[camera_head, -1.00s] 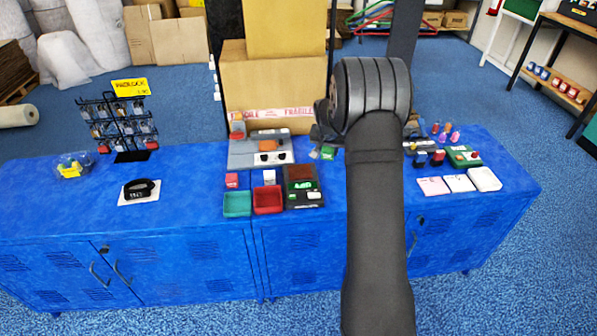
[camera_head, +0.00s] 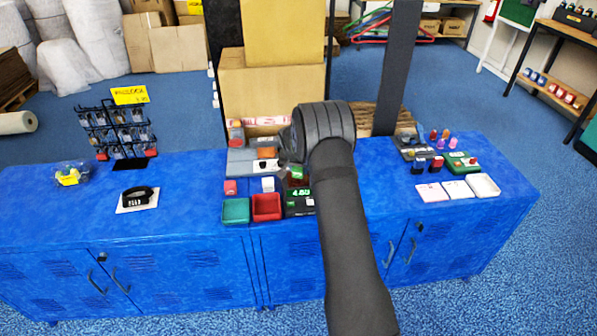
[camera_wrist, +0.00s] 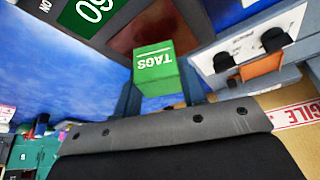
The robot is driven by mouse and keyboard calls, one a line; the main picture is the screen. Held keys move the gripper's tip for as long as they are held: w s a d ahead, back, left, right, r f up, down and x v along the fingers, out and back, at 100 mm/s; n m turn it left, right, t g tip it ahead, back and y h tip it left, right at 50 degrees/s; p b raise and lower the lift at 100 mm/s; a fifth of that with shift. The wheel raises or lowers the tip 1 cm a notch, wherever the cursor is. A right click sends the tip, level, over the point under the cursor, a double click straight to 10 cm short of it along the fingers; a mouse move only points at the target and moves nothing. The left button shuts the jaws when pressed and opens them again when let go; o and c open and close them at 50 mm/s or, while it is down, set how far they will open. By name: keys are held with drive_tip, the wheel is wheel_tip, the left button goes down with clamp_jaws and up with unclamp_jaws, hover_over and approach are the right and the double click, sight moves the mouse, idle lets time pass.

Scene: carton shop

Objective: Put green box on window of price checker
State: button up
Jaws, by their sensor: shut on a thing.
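The green box (camera_wrist: 155,68), marked TAGS, is between the fingers of my gripper (camera_wrist: 158,88), which is shut on it. In the head view the green box (camera_head: 297,172) shows just left of my wrist, over the back of the price checker (camera_head: 291,209). In the wrist view the price checker's dark red window (camera_wrist: 135,32) lies behind and beside the box, with the green number display (camera_wrist: 88,14) at upper left. The box appears held above the window; whether it touches is unclear. My arm hides the right side of the price checker in the head view.
A grey device with black knobs (camera_wrist: 228,55) and an orange block (camera_wrist: 262,66) stands close beside the box. A green tray (camera_head: 236,211) and red tray (camera_head: 267,207) lie left of the price checker. A large carton (camera_head: 270,90) stands behind.

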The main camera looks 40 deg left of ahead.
drive_tip(key=shift+f, duration=0.75)
drive_tip(key=shift+f, duration=0.1)
drive_tip(key=o, duration=1)
drive_tip(key=v, duration=1.2)
